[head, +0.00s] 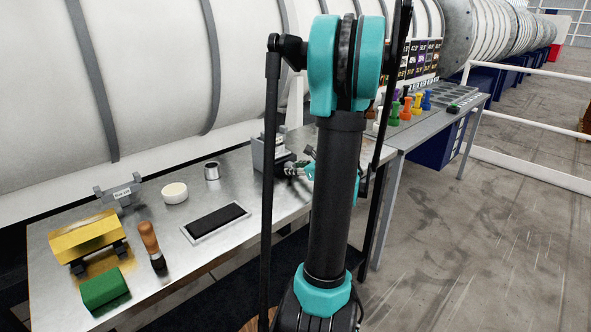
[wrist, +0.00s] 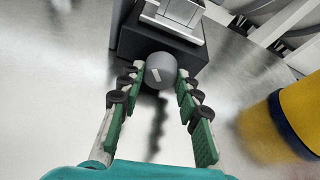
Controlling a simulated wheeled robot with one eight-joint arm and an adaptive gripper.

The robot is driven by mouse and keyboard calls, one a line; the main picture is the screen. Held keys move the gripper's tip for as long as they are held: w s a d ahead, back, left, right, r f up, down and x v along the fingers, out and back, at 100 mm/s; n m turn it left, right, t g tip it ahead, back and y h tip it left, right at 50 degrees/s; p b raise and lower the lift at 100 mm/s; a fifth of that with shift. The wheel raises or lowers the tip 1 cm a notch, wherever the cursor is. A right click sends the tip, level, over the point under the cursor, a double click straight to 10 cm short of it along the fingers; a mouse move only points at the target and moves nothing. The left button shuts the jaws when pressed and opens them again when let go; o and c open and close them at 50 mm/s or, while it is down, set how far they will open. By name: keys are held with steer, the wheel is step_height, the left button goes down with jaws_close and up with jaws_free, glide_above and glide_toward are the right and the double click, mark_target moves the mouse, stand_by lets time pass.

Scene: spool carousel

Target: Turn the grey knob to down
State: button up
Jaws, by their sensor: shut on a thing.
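The grey knob (wrist: 160,70) shows in the wrist view as a round grey dial with a pale line on its face. The line runs slantwise. The knob sits on the front of a dark box (wrist: 128,48) with a grey top. My gripper (wrist: 161,76) has its two green-padded fingers on either side of the knob, shut on it.
A yellow cylinder with a dark band (wrist: 294,115) is close on the right in the wrist view. In the head view the table (head: 130,215) also holds a black pad (head: 216,221), a white round piece (head: 174,192), a metal cup (head: 211,171), a wooden-handled tool (head: 150,240) and a green block (head: 105,289).

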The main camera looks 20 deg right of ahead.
steer(key=shift+n+h, duration=0.5)
steer(key=shift+n, duration=0.1)
steer(key=o, duration=1.2)
steer(key=shift+c, duration=0.2)
steer(key=shift+s, duration=0.1)
steer(key=v, duration=1.2)
steer(key=shift+f, duration=0.15)
